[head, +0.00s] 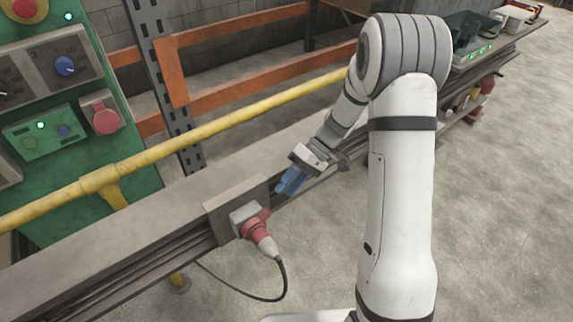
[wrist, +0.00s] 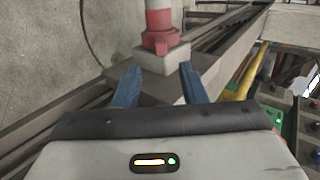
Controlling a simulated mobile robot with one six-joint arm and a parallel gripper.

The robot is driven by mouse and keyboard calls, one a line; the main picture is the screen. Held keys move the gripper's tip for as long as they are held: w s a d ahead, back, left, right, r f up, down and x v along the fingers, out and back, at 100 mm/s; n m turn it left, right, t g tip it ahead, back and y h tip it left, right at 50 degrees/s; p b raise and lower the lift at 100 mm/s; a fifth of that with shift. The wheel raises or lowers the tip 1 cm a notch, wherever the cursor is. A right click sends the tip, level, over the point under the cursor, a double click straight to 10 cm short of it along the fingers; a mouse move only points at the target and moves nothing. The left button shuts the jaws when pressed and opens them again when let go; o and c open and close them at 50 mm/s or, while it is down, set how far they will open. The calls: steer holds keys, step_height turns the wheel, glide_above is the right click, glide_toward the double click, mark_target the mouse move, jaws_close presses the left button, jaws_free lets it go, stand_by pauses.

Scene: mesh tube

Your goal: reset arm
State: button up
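My arm reaches forward and bends down to the left in the head view. My gripper (head: 288,184) has blue fingers and hangs just right of a red and white plug (head: 258,234), which sits in a grey socket box on the side of a metal rail. In the wrist view my gripper (wrist: 157,88) has its two blue fingers spread apart, with nothing held between them. The plug (wrist: 160,22) shows beyond the fingertips and its white socket box (wrist: 162,60) is behind the gap. The gripper looks apart from the plug.
A long grey rail (head: 130,237) runs across the scene, with a yellow pipe (head: 230,120) behind it. A green control panel (head: 60,110) with knobs and a red socket stands at the left. A black cable (head: 284,280) hangs from the plug. Concrete floor (head: 500,200) is open at the right.

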steer(key=s+d+r+m+t+h+p, duration=0.2)
steer(key=s+r+p, duration=0.3)
steer(key=r, duration=0.5)
steer(key=s+d+r+m+t+h+p, duration=0.2)
steer(key=s+d+r+p, duration=0.3)
steer(key=r, duration=0.5)
steer(key=s+d+r+m+t+h+p, duration=0.2)
steer(key=s+d+r+t+h+p, duration=0.2)
steer(key=r, duration=0.6)
steer(key=shift+s+m+h+p, duration=0.3)
steer(key=shift+s+p, duration=0.15)
steer(key=shift+s, duration=0.55)
steer(key=shift+c, duration=0.2)
